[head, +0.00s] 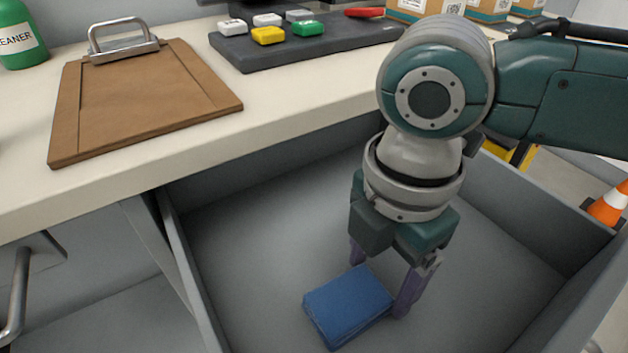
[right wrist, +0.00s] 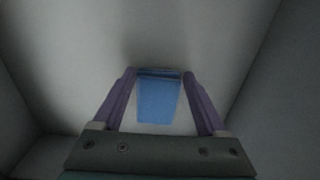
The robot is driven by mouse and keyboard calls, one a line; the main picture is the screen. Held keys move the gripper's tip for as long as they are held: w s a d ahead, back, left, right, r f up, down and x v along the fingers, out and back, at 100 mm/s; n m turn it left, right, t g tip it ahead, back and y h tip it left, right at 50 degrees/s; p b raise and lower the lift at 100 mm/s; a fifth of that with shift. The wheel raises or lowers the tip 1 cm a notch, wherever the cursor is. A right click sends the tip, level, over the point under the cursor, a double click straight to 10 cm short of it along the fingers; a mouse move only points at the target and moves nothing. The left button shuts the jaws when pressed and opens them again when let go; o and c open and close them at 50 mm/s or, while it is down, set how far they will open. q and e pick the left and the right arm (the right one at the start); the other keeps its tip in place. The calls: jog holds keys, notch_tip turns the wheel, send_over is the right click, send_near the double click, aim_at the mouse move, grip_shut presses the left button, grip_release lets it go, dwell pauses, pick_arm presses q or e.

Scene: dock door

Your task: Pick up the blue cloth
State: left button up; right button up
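The blue cloth (head: 347,305) is a folded block lying on the floor of the open grey drawer (head: 250,230). My right gripper (head: 380,283) points down into the drawer with its purple fingers apart at the cloth's far and right edges. In the right wrist view the cloth (right wrist: 159,98) shows between the two open fingers (right wrist: 159,95), with a small gap on each side. I cannot tell whether the fingertips reach down beside the cloth. My left gripper is not in view.
The drawer walls (head: 185,270) stand around the right gripper. On the counter (head: 270,125) are a clipboard (head: 145,100), a green cleaner bottle (head: 22,40) and a dark tray (head: 350,42) with colored blocks. An orange cone (head: 608,207) stands outside at right.

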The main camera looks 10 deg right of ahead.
jog(key=c, duration=0.9)
jog(key=shift+r, duration=0.1)
